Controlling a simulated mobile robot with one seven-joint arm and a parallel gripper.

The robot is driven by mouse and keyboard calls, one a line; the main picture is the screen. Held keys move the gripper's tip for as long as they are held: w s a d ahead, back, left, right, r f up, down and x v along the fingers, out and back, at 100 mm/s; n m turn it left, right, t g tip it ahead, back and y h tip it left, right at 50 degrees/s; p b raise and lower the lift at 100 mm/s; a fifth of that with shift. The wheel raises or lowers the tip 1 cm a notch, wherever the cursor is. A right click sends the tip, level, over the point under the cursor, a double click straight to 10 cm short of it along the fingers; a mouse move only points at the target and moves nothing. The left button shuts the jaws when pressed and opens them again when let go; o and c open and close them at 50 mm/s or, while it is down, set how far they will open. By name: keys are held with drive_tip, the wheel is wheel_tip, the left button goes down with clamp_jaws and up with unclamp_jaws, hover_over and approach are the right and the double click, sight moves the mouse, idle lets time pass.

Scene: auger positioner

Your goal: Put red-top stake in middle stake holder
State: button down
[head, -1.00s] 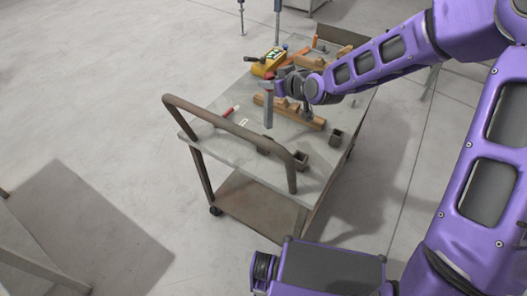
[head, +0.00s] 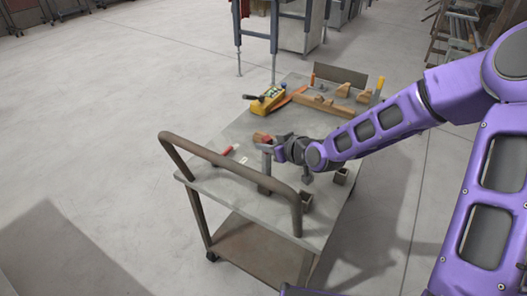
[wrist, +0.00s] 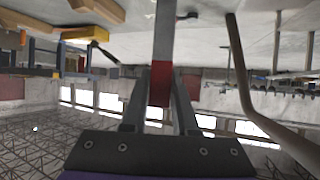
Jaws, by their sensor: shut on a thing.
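My gripper (head: 272,146) is shut on the red-top stake (head: 265,160), a grey bar with a red upper end. It hangs roughly upright over the near part of the cart top, close to the handle. In the wrist view the stake (wrist: 164,40) runs between my two fingers (wrist: 160,95), with its red end near them. Small dark square stake holders stand on the cart top: one near the handle (head: 306,200) and one at the right edge (head: 341,176). The stake's lower end is close to the handle rail, and I cannot tell whether it touches a holder.
The cart's curved handle (head: 235,165) rises in front of the stake. A red marker-like item (head: 224,151) lies on the cart top (head: 215,177) at left. A yellow tool (head: 268,101) and wooden pieces (head: 325,105) lie at the back.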

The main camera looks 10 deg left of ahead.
drive_tip(key=shift+f, duration=0.75)
drive_tip(key=shift+f+b, duration=0.25)
drive_tip(key=shift+b, duration=0.1)
drive_tip(key=c, duration=0.7)
unclamp_jaws()
drive_tip(key=shift+r, duration=0.15)
drive_tip(key=p+v, duration=0.4)
drive_tip(key=v, duration=0.8)
drive_tip(key=shift+d, duration=0.1)
drive_tip(key=shift+w, duration=0.1)
